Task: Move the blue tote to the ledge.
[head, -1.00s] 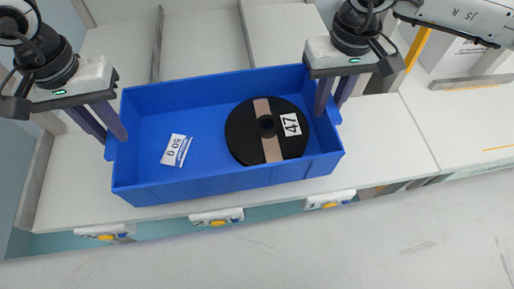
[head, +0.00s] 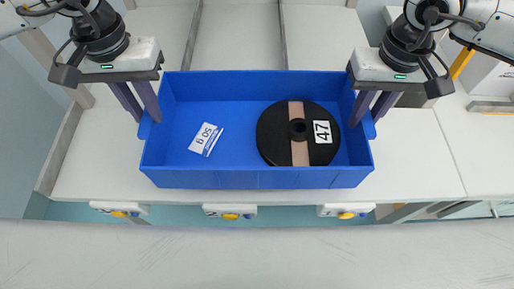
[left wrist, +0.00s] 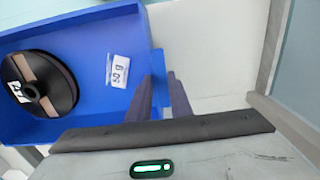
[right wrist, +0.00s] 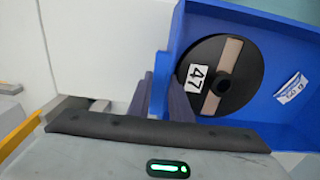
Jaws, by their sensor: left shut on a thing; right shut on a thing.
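The blue tote (head: 228,178) is in the middle of the head view, level and nearly square to it. It holds a black reel (head: 270,135) marked 47 with a tan band, and a white 50 g packet (head: 206,139). My left gripper (head: 143,114) is shut on the tote's left end. My right gripper (head: 367,116) is shut on its right end. The left wrist view shows the fingers (left wrist: 163,98) at the tote's end wall, and the right wrist view shows the same for the right fingers (right wrist: 157,98). Whether the tote touches the white surface beneath is unclear.
The white surface (head: 420,160) extends to both sides of the tote. Numbered white tags (head: 230,212) with yellow buttons line its front edge. Thin grey dividers (head: 192,35) run behind the tote. A yellow post (head: 462,62) and white box (head: 490,72) stand at right.

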